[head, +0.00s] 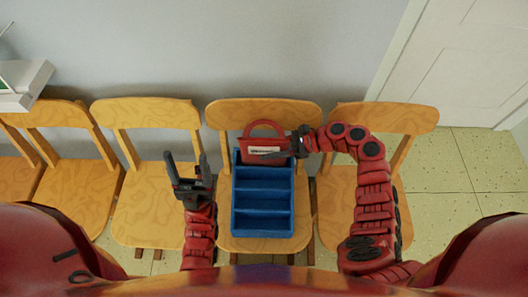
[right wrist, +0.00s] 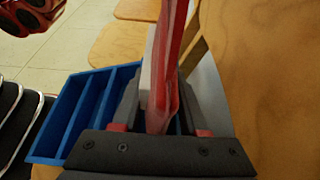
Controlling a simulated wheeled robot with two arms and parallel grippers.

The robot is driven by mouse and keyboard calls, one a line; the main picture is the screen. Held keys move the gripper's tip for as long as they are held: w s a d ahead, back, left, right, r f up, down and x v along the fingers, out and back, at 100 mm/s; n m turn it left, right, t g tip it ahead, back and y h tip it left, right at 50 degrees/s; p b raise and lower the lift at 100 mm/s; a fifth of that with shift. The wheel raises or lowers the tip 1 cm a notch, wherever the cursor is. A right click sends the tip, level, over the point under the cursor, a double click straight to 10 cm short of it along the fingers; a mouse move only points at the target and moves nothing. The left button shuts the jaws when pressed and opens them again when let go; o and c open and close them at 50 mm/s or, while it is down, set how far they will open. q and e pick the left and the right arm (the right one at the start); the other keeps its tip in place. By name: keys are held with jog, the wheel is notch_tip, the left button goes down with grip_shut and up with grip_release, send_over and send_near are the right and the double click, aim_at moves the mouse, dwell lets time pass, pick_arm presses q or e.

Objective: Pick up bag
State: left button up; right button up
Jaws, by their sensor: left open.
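My right gripper (head: 299,143) is at the bag's right edge. In the right wrist view the bag (right wrist: 168,75) is seen edge-on between the two dark fingers (right wrist: 162,105), which close in on both its faces. My left gripper (head: 185,172) is open and empty, left of the rack, above the neighbouring chair.
The blue compartment rack (head: 263,233) lies on the same chair (head: 262,110) and looks empty. More wooden chairs stand in a row on both sides, backs near the wall. A white door (head: 470,50) is at the upper right. Tiled floor is free at the right.

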aim_at(269, 139)
grip_shut()
notch_tip(269, 139, up, 10)
jog(key=shift+r, duration=0.1)
dwell(0.5)
